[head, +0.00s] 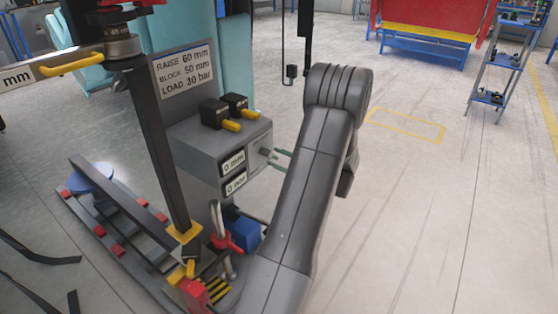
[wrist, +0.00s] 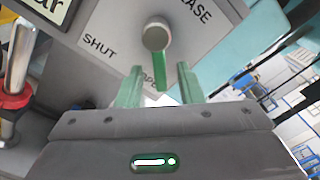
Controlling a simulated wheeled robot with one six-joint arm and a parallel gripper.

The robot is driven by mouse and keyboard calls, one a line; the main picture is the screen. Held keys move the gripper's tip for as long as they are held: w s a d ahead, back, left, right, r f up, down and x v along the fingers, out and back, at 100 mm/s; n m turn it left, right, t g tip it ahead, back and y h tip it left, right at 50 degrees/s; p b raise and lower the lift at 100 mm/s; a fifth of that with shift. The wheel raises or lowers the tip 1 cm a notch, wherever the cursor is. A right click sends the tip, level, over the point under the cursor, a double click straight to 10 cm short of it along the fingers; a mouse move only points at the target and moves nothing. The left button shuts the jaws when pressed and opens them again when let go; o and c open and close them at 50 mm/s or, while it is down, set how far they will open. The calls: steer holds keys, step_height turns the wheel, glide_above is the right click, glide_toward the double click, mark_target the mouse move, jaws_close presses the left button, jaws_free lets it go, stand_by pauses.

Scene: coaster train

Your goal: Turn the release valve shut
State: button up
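The release valve (wrist: 155,36) is a round grey knob with a short green lever (wrist: 162,75) on the grey console panel. Its lever points down, beside the partly hidden "OPEN" label; "SHUT" is printed to the left. In the head view the valve (head: 266,152) sits on the console's right side. My gripper (wrist: 160,68) is open, with one green finger on each side of the lever and a gap visible both ways. In the head view my gripper (head: 283,157) points at the valve, partly hidden by my arm.
The console (head: 205,135) carries two small readouts, "0 mm" and "0 bar", and black switches with yellow levers. A red-and-chrome jack part (head: 222,240) and a blue box (head: 243,233) stand below. The floor at right is open.

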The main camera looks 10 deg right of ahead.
jaws_close()
steer(key=m+p, duration=0.2)
steer(key=s+a+m+p, duration=0.1)
steer(key=m+p, duration=0.4)
steer(key=m, duration=0.1)
steer(key=shift+s+a+f, duration=0.4)
steer(key=m+p, duration=0.2)
steer(key=s+a+m+p, duration=0.1)
steer(key=m+p, duration=0.1)
steer(key=shift+r+m, duration=0.1)
steer(key=shift+m, duration=0.2)
steer(key=m+p, duration=0.2)
steer(key=m, duration=0.1)
steer(key=s+a+m+p, duration=0.1)
steer(key=m, duration=0.1)
steer(key=shift+s+a+r, duration=0.1)
steer(key=shift+r, duration=0.25)
steer(key=shift+m+p, duration=0.3)
